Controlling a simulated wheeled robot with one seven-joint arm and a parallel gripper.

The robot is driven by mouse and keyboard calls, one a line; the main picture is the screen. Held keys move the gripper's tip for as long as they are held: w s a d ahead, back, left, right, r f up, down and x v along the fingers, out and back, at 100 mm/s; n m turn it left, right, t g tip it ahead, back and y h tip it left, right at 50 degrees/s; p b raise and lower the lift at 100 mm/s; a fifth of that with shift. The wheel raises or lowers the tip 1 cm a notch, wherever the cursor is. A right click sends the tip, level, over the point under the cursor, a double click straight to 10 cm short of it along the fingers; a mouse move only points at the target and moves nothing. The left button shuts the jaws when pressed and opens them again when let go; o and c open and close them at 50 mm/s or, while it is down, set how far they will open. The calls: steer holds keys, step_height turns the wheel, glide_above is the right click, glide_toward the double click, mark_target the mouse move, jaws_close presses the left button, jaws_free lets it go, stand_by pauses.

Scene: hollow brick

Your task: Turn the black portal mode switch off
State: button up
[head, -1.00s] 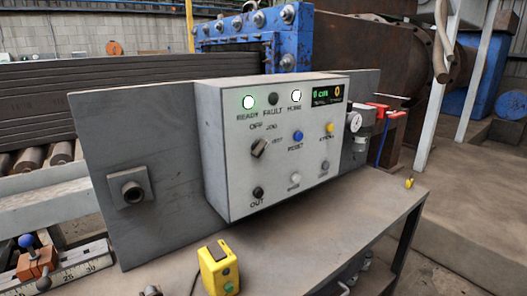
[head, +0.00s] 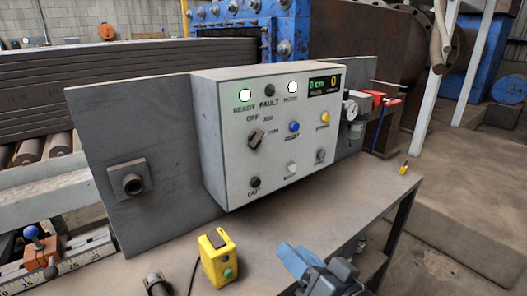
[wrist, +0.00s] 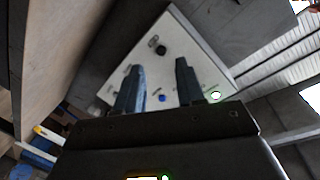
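The black mode switch (head: 256,139) is a rotary knob on the upper left face of the grey control box (head: 235,172), below the READY lamp. Its handle lies at a slant; the labels OFF and JOG are above it, and I cannot tell which position it points to. My gripper (head: 315,264) is at the bottom of the head view, in front of and below the box, apart from it. In the wrist view my gripper (wrist: 158,78) is open and empty, its two blue-grey fingers apart, facing the panel. The switch cannot be made out there, perhaps behind a finger.
The READY lamp (head: 244,96) is lit green and another lamp (head: 292,88) white. A blue button (head: 294,127) and a black button (head: 255,182) share the panel. A yellow pendant box (head: 218,259) stands on the bench (head: 270,235). A gauge (head: 350,109) is at the right.

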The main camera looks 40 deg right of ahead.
steer(key=t+y+p, duration=0.1)
steer(key=y, duration=0.1)
glide_toward(261, 140)
steer(key=w, duration=0.1)
steer(key=shift+m, duration=0.3)
steer(key=shift+w+f+p, duration=0.15)
steer(key=shift+w+p, duration=0.85)
steer(key=shift+w, duration=3.1)
steer(key=shift+c, duration=0.3)
jaws_close()
